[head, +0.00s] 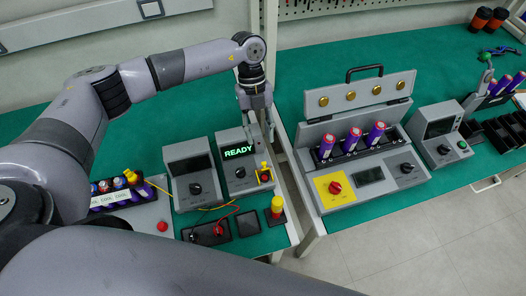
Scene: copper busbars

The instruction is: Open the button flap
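A grey device (238,183) on the left green bench has a lit screen reading READY (238,151) and a dark knob. At its front right is a small red button (265,178) with a yellow part (263,166) around or above it. This looks like the button flap, but it is too small to tell its exact position. My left gripper (260,128) points down at the top right of this device, behind and above the yellow part and apart from it. The gap between its fingers is unclear. My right gripper is not in view.
A second grey device (190,174) stands directly left. In front are black trays (248,223) and a yellow-topped post (277,207). Across a gap, the right bench holds an open-lidded case (355,146) with purple cells and a small grey unit (440,134).

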